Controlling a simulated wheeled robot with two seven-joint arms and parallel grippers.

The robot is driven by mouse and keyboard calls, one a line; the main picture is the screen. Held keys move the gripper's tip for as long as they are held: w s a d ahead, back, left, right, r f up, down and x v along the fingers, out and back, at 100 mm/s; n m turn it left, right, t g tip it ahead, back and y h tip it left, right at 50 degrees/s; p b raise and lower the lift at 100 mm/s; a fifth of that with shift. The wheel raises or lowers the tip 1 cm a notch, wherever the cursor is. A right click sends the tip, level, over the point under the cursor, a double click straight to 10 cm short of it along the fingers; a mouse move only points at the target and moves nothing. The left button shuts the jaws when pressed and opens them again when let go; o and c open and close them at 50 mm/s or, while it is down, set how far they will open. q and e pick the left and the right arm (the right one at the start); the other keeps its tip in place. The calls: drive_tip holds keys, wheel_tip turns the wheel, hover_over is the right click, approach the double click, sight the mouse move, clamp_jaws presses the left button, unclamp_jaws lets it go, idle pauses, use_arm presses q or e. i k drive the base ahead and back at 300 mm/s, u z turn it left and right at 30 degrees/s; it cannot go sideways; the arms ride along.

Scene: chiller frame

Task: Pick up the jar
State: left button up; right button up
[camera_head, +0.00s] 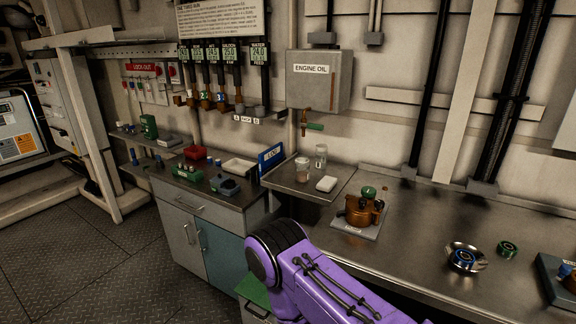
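A small clear jar with something pale brown low inside (302,168) stands upright on the metal shelf below the engine oil box. A taller clear glass vessel (321,155) stands just behind it to the right. I cannot tell for sure which of the two the task calls the jar. A purple link of my own arm crosses the lower middle of the view, in front of the counter. Neither of my grippers shows.
A blue sign (271,158) stands left of the shelf. A copper pot-like device (362,208) sits on a plate to the right. The engine oil box (319,80) hangs above.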

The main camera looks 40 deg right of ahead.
sight(302, 164)
drive_tip(key=i, duration=3.2)
drive_tip(key=z, duration=2.85)
